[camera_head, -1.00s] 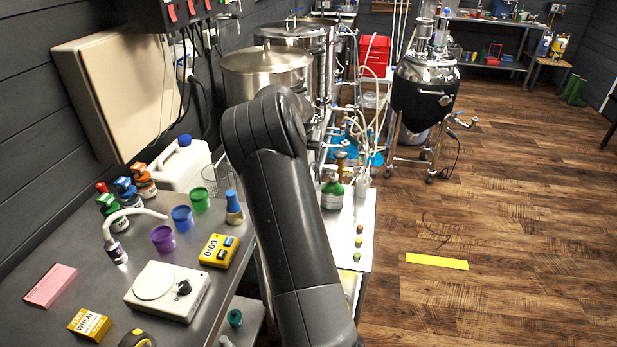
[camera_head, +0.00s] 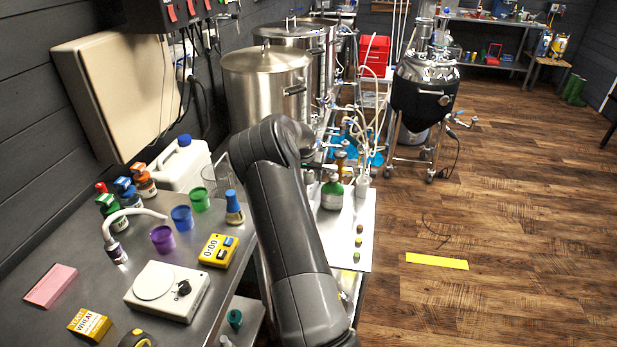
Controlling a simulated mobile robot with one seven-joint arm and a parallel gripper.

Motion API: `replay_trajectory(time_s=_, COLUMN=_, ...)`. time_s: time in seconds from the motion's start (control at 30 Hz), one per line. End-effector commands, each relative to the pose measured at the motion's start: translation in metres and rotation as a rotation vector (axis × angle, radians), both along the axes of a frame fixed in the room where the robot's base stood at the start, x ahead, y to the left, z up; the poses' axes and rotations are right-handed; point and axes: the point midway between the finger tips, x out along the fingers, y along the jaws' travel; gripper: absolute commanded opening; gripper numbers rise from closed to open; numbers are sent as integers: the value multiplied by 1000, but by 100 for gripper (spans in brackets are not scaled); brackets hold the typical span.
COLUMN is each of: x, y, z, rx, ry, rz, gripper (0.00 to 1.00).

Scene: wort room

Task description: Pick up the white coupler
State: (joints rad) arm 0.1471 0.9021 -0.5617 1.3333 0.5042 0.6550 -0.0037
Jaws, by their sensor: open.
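I cannot make out a white coupler for sure. A small pale piece (camera_head: 226,341), cut by the bottom edge, sits near a teal fitting (camera_head: 234,318) on a lower surface beside the bench; it is too small to tell what it is. My gripper is not in view: only my dark arm shows, crossing the middle of the picture, and it hides part of the pale side table and what lies behind the arm.
The grey bench (camera_head: 62,242) at left holds a white stirrer (camera_head: 155,282), a yellow timer (camera_head: 217,250), coloured cups, bottles and a white jug (camera_head: 180,165). Steel kettles (camera_head: 262,95) stand behind my arm. The wooden floor (camera_head: 500,220) at right is mostly clear.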

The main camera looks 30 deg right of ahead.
Motion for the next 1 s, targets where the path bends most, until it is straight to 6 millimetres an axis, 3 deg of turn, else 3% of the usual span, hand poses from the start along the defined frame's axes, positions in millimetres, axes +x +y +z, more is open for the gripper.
replay_trajectory(time_s=0.3, x=2, y=-2, z=-7, rx=0, ry=-2, rz=-1, gripper=60)
replay_trajectory(time_s=0.87, x=2, y=-2, z=-7, rx=1, ry=-1, rz=-1, gripper=14)
replay_trajectory(time_s=1.0, x=2, y=-2, z=-7, rx=0, ry=-2, rz=-1, gripper=13)
